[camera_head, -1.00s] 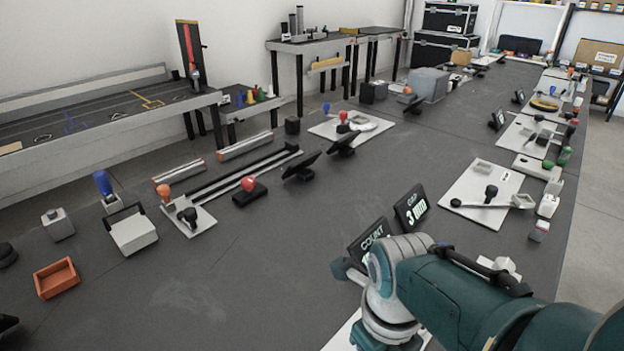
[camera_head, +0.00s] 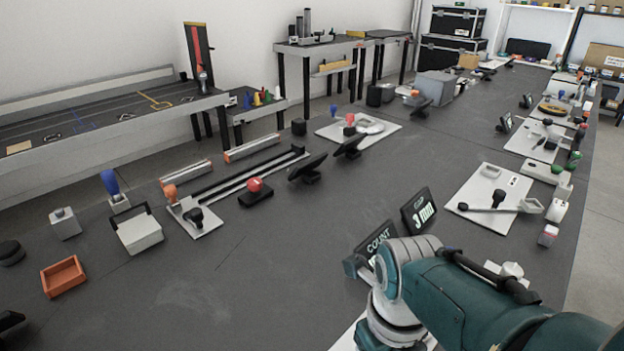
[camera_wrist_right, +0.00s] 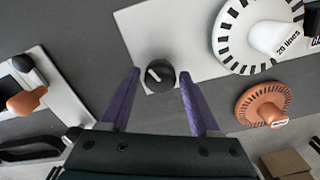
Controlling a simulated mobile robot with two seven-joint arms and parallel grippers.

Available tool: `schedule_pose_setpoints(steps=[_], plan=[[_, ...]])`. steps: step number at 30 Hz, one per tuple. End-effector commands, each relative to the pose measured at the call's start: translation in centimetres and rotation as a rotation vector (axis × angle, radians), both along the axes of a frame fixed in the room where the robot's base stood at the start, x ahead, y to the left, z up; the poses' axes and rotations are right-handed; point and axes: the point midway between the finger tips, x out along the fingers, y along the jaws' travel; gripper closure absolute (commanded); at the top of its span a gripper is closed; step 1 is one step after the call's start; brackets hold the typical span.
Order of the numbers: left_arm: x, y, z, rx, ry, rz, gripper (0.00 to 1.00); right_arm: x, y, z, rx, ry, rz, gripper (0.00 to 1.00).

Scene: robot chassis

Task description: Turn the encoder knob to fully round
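The encoder knob (camera_wrist_right: 159,82) is a small round black knob with a white pointer line, on a light plate in the right wrist view. A white disc with black marks around its rim and the label "20 lines" (camera_wrist_right: 240,42) sits on the same plate. My right gripper (camera_wrist_right: 160,73) is open, its purple fingers on either side of the knob with gaps to it. I cannot tell how far above the plate the fingertips are. In the head view my right arm hides the knob; the COUNT display (camera_head: 374,243) is partly covered. My left gripper is not in view.
An orange slotted disc (camera_wrist_right: 250,103) lies right of my fingers, and a plate with an orange-handled part (camera_wrist_right: 25,102) is at the left. A "3 mm" display (camera_head: 418,211) stands beside the COUNT display. The bench's middle left (camera_head: 240,280) is clear.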

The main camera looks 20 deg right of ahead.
Motion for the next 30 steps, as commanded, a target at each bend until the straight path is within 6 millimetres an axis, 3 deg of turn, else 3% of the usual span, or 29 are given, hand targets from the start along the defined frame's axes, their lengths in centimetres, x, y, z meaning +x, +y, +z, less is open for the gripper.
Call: schedule_pose_setpoints(steps=[4, 16, 30], plan=[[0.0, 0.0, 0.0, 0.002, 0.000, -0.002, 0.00, 0.0, 0.0, 0.0, 0.000, 0.000, 0.000, 0.22], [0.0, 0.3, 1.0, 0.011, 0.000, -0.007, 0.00, 0.0, 0.0, 1.0, -0.001, 0.000, 0.001, 0.22], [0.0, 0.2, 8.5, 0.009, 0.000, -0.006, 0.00, 0.0, 0.0, 8.8, 0.000, 0.000, -0.001, 0.22]])
